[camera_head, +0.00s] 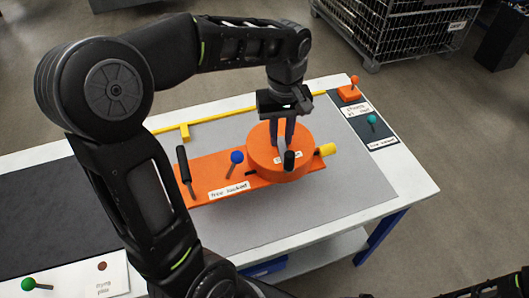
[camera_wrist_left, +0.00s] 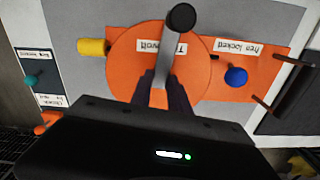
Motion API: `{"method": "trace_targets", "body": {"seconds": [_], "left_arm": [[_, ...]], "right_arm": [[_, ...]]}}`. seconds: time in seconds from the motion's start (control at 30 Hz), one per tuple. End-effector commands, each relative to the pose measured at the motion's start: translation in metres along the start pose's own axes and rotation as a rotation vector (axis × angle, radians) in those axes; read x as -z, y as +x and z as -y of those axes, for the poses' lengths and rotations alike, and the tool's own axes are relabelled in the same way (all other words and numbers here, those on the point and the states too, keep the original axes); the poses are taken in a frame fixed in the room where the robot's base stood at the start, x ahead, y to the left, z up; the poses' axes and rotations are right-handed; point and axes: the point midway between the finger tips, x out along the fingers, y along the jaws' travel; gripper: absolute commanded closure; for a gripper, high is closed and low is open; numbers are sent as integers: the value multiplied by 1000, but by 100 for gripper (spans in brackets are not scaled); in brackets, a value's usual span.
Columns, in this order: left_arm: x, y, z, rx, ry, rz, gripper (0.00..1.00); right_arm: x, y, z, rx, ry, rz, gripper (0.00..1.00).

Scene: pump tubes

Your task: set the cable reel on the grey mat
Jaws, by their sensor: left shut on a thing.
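A round orange drum (camera_head: 265,150) sits at one end of a flat orange base (camera_head: 208,174), on the grey mat (camera_head: 335,195). The drum also shows in the wrist view (camera_wrist_left: 128,55); nothing else looks like a cable reel. A grey crank bar (camera_wrist_left: 166,62) with a black knob (camera_wrist_left: 180,17) lies across the drum. My left gripper (camera_head: 283,143) points down over the drum, shut on the crank bar near the drum's middle. The fingers hide the exact contact. My right gripper is out of view; only dark arm parts show at the lower right.
A blue ball knob (camera_head: 237,157) and a black-handled lever (camera_head: 184,165) stand on the base. A yellow stub (camera_head: 327,149) juts from the drum's right. A yellow bar (camera_head: 205,122) runs behind. A dark panel with a teal knob (camera_head: 372,119) is at right; a wire cage (camera_head: 395,30) stands beyond.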

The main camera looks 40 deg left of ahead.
Motion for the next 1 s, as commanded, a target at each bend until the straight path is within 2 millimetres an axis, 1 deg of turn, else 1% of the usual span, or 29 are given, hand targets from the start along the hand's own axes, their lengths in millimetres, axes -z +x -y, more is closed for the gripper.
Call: {"method": "trace_targets", "body": {"seconds": [0.37, 0.47, 0.57, 0.8, 0.9, 1.0], "left_arm": [[0, -1, 0, -1, 0, -1, 100], [0, 3, 0, 0, 0, 0, 100], [0, 13, 0, 1, 1, 1, 100], [0, 52, 0, 1, -1, 1, 100], [0, 60, -1, 0, 0, -1, 100], [0, 62, -1, -1, 0, -1, 100]], "right_arm": [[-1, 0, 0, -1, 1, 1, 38], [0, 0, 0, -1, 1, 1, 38], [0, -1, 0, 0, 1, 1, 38], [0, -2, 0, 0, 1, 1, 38], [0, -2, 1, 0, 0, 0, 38], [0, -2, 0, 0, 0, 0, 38]]}}
